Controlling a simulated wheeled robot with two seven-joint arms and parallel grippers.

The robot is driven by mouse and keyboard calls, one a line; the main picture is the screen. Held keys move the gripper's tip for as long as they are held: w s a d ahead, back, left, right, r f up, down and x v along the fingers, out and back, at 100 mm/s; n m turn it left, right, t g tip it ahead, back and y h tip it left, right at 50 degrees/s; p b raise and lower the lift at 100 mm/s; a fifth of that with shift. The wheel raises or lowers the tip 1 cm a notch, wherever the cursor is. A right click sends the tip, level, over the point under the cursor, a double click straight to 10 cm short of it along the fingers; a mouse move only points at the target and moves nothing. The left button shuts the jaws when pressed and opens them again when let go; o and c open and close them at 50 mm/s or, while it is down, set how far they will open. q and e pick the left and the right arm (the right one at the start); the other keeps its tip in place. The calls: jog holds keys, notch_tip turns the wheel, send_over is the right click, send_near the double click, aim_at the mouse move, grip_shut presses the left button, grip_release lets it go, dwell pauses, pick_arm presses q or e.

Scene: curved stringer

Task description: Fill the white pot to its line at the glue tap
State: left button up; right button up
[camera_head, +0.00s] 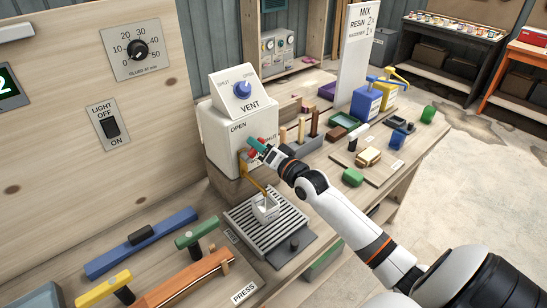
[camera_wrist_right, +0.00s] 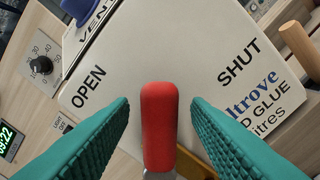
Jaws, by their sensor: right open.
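The white pot (camera_head: 264,209) stands on the slatted drip tray (camera_head: 249,228) below the glue tap. Its fill line and the level inside are too small to make out. The white glue tank (camera_head: 222,140) carries the words OPEN and SHUT. An amber strip (camera_head: 255,179) runs from the tap toward the pot; I cannot tell whether it is spout or glue. My right gripper (camera_head: 257,147) is at the tap, its teal fingers open. In the wrist view the red tap lever (camera_wrist_right: 159,125) stands between them, with a gap on each side. My left gripper is out of view.
A VENT box with a blue knob (camera_head: 242,89) sits on the tank. A tool rack (camera_head: 303,144) stands right behind my right gripper. Coloured clamps (camera_head: 142,242) lie at the lower left. Blue and yellow dispensers (camera_head: 366,102) stand further back.

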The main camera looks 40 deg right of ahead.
jog(key=s+b, duration=0.2)
jog(key=s, duration=0.8)
jog(key=shift+s+d, duration=0.4)
jog(key=shift+d, duration=0.05)
